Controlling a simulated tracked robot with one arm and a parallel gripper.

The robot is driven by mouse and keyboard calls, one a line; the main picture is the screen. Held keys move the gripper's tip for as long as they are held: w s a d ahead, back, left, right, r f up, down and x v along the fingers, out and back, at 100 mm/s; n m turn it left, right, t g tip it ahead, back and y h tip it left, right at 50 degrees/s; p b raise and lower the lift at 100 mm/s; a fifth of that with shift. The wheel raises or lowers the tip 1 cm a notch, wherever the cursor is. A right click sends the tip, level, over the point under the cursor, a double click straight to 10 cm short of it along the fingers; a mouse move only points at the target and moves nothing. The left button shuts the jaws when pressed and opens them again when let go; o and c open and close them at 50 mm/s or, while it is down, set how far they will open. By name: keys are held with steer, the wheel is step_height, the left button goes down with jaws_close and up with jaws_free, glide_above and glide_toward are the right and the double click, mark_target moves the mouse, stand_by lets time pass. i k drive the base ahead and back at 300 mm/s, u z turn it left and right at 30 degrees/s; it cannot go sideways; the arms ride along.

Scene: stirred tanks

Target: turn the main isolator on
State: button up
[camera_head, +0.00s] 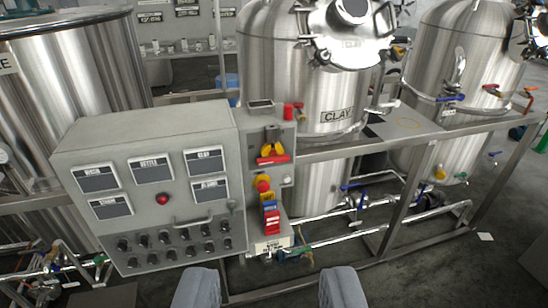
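A grey control cabinet (140,185) stands left of centre, with a narrower switch panel (283,150) on its right side. A red and yellow switch (271,152), which looks like the main isolator, sits high on this narrow panel. Its red handle part appears to lie roughly level; I cannot read its on or off marking. Below it is a red button on a yellow base (263,185). My gripper (270,287) shows at the bottom edge, its two fingers wide apart with nothing between them. It is below the switch in the picture and apart from the panel.
Blue and red blocks (271,217) sit low on the narrow panel. The cabinet has several labelled displays and black knobs. Steel tanks (480,85) stand behind a metal frame (400,190). Pipes with blue-handled valves run low on the right. Bare floor (480,265) shows at lower right.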

mark_target(275, 154)
steer(key=u, duration=1.9)
steer(key=k, duration=0.9)
steer(key=z, duration=1.95)
steer(key=i, duration=1)
